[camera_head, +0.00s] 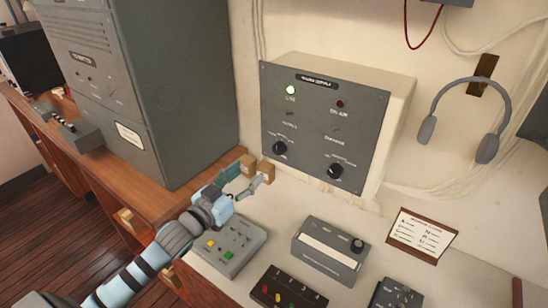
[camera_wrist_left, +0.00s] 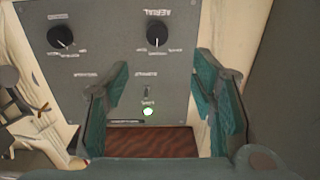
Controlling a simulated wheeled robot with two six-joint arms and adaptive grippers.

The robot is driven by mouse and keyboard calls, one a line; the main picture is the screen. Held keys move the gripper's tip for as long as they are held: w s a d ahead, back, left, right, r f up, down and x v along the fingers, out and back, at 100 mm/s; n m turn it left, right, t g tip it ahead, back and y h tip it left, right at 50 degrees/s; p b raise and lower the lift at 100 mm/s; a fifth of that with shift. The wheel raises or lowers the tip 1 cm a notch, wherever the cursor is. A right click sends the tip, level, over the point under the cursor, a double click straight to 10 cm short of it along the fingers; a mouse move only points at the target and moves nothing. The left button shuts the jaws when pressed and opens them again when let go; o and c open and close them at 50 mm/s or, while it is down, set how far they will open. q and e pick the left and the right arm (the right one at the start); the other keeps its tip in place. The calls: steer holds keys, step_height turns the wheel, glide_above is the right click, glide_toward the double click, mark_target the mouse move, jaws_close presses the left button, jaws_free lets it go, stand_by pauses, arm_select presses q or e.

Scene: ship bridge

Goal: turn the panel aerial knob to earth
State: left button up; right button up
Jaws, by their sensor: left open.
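The grey control panel (camera_head: 312,125) is fixed on the wall and has two black knobs low on its face. The aerial knob (camera_head: 279,148) is the left one in the head view. In the wrist view, where the panel is upside down, the aerial knob (camera_wrist_left: 157,35) sits under the word AERIAL, its white mark pointing down in the picture. My left gripper (camera_head: 256,178) is open and empty, below and in front of the panel, apart from the knob. In the wrist view its teal fingers (camera_wrist_left: 163,100) are spread wide. My right gripper is not in view.
A second knob (camera_head: 335,171) is right of the aerial knob. A tall grey cabinet (camera_head: 185,90) stands left. On the desk are a button box (camera_head: 228,249), a grey unit (camera_head: 328,252) and a dark box (camera_head: 288,290). Headphones (camera_head: 487,148) hang right.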

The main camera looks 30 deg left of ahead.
mark_target(277, 151)
arm_select(q)
steer(key=w+b, duration=0.1)
steer(key=w, duration=0.3)
steer(key=w+d+b, duration=0.1)
steer(key=w+b, duration=0.1)
steer(key=w, duration=0.2)
steer(key=w+d+f+b, duration=0.1)
steer(key=w, duration=0.3)
steer(key=shift+b, duration=0.35)
steer(key=shift+w+d+r, duration=0.1)
steer(key=shift+w+r, duration=0.05)
steer(key=shift+w, duration=0.3)
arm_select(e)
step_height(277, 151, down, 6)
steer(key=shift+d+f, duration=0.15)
arm_select(q)
steer(key=shift+c, duration=0.3)
steer(key=c, duration=1.1)
